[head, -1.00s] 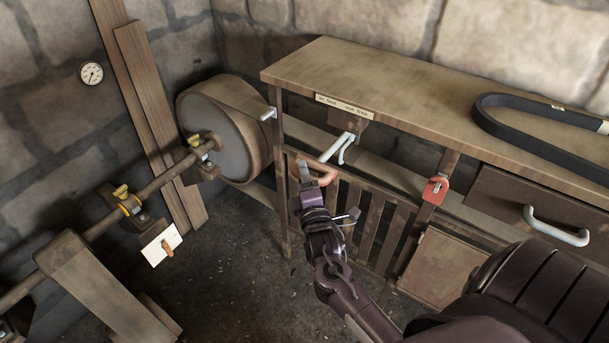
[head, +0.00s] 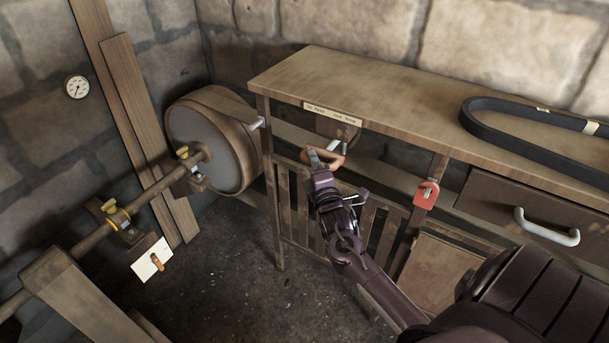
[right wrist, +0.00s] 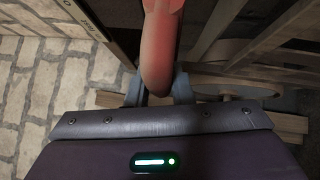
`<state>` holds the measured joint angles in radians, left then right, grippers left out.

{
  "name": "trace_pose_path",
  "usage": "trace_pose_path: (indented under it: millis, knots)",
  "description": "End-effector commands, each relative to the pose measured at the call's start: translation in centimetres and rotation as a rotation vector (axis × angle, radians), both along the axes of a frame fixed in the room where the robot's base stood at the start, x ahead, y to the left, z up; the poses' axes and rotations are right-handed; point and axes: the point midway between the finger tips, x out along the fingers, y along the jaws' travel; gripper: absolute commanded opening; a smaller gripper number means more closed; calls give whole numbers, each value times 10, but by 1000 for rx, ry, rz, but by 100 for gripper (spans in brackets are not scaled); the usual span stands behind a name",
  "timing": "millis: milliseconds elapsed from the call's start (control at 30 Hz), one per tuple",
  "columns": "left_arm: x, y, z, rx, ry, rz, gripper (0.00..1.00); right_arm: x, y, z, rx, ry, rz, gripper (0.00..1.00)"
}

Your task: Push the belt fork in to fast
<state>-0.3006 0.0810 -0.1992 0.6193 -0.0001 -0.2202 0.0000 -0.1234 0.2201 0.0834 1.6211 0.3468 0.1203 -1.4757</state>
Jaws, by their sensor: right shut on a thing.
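The belt fork's orange-brown handle (head: 334,157) is just in front of the bench's near edge, under the "in fast / out free" label (head: 333,113). A pale metal part of the fork (head: 351,147) shows beside it, mostly hidden by the handle and bench. My right gripper (head: 319,163) is shut on the handle. In the right wrist view the reddish handle (right wrist: 157,62) runs between the two fingers of the gripper (right wrist: 158,92). My left gripper is not in view.
A bench (head: 400,110) carries a black belt loop (head: 490,122). A red tag-like part (head: 426,194) hangs on the bench leg, near a drawer handle (head: 547,229). A large pulley drum (head: 205,145) and shaft stand left. Slats (head: 375,222) stand below.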

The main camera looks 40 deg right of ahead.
Motion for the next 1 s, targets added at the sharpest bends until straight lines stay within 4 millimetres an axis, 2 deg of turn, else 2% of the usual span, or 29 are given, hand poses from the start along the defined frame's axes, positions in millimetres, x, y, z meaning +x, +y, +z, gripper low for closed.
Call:
trace_pose_path:
  millis: [33, 300, 333, 500, 800, 1000]
  knots:
    - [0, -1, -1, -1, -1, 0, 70, 1, -6, -1, 2, 3, -5, 0]
    - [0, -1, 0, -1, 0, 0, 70, 1, -7, 1, 1, 0, -8, 0]
    - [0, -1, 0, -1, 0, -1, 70, 1, -7, 1, 1, 0, -8, 22]
    - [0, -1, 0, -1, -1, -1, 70, 1, -6, 0, 1, 1, -6, 42]
    - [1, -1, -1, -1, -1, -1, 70, -1, -4, -1, 1, 2, -3, 42]
    - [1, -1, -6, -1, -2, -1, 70, -26, 6, -7, 2, 5, -3, 42]
